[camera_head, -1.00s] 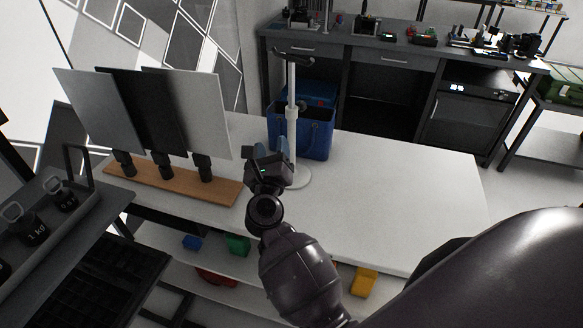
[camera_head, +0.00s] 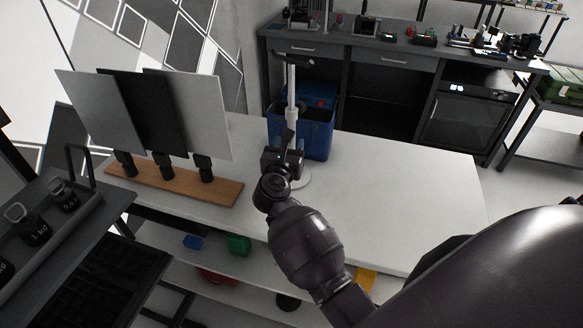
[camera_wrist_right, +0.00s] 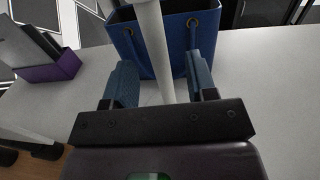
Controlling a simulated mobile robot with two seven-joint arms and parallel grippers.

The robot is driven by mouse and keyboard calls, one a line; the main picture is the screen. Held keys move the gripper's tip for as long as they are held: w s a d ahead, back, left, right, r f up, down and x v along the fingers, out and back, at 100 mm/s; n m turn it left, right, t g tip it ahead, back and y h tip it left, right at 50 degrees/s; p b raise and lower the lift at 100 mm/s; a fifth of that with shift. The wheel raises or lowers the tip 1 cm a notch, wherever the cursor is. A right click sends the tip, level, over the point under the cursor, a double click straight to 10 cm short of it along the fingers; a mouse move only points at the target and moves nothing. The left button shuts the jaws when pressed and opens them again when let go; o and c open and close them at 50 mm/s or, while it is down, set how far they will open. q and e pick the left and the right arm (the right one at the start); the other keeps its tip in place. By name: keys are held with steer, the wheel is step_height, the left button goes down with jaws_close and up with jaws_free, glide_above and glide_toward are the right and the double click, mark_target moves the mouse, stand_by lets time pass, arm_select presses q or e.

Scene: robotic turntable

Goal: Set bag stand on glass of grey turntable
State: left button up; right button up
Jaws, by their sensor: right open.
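The bag stand (camera_head: 292,98) is a thin white pole with a dark top piece and a round white base (camera_head: 304,179). It stands upright on the white table (camera_head: 390,190), in front of a blue bag (camera_head: 318,138). My right gripper (camera_head: 289,142) is at the lower part of the pole and hides some of it and of the base. In the right wrist view, the pole (camera_wrist_right: 153,40) runs between the two blue-padded fingers of the open gripper (camera_wrist_right: 163,82), with gaps at both sides. I cannot make out a grey turntable. My left gripper is out of view.
A wooden board (camera_head: 170,184) with three upright panels stands left of the pole. A rack with weights (camera_head: 40,228) is at the lower left. The right part of the table is clear. A dark workbench (camera_head: 400,62) stands behind.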

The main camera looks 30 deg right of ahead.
steer(key=shift+x, duration=2.25)
steer(key=shift+w+a+r, duration=0.1)
steer(key=shift+a, duration=0.05)
steer(key=shift+r, duration=0.1)
jaws_close()
